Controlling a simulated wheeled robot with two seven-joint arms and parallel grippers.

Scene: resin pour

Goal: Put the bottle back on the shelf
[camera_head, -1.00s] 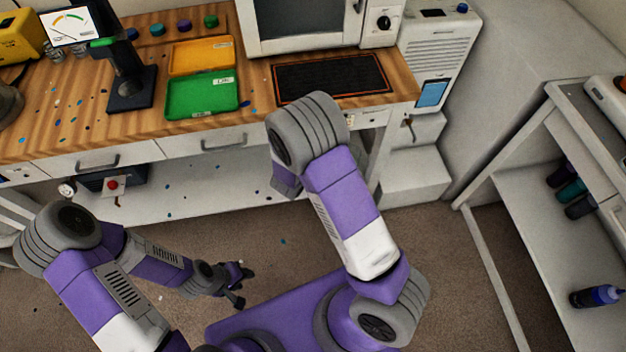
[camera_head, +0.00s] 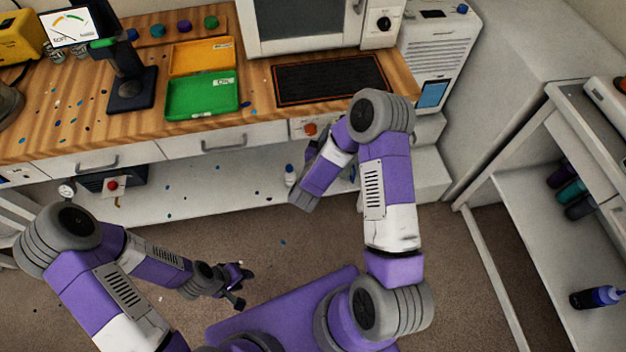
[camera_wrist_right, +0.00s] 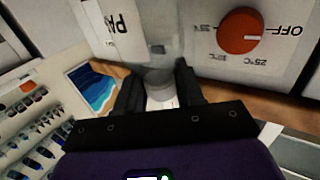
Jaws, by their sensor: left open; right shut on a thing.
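My right gripper (camera_wrist_right: 160,92) is shut on a pale, partly clear bottle (camera_wrist_right: 160,82), seen between its dark fingers in the right wrist view. The bottle's lower part is hidden by the gripper. My left gripper (camera_head: 243,287) is open and empty above the floor. A grey shelf unit (camera_head: 540,240) stands at the right, with a dark bottle with a blue top (camera_head: 597,296) lying on it and several bottles (camera_head: 572,190) further back.
A red knob (camera_wrist_right: 240,30) marked OFF is close to my right gripper; its panel is under the bench top (camera_head: 255,85). A green tray (camera_head: 203,95) and black mat (camera_head: 330,78) lie on top.

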